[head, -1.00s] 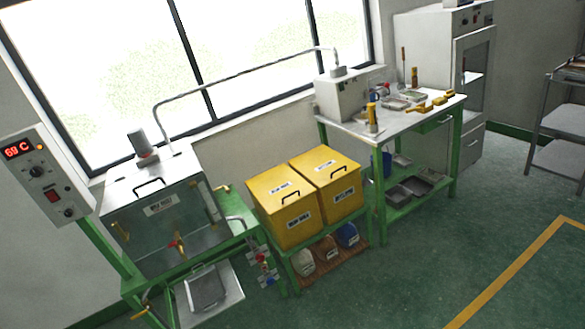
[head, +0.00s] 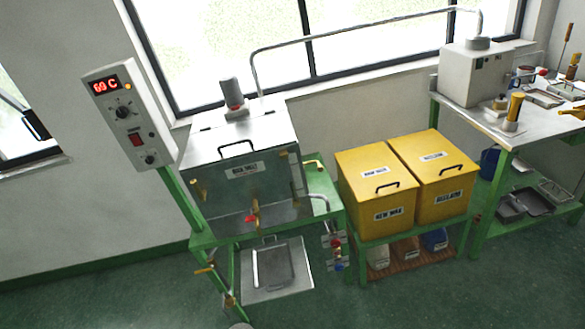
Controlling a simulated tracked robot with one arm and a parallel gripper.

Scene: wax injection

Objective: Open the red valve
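A small tap with a red handle (head: 251,218) sits low on the front of the steel wax tank (head: 212,190). A second small red valve handle (head: 335,242) is on the pipework to the right of the tank, just above a blue one (head: 338,267). Both red parts are too small to tell whether they are open or closed. My gripper is not in view.
A control panel (head: 130,115) on a green post stands left of the tank. A grey tray (head: 273,266) lies below the tank. Yellow bins (head: 375,185) and a steel-topped table (head: 478,118) stand to the right. The green floor (head: 110,300) at lower left looks clear.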

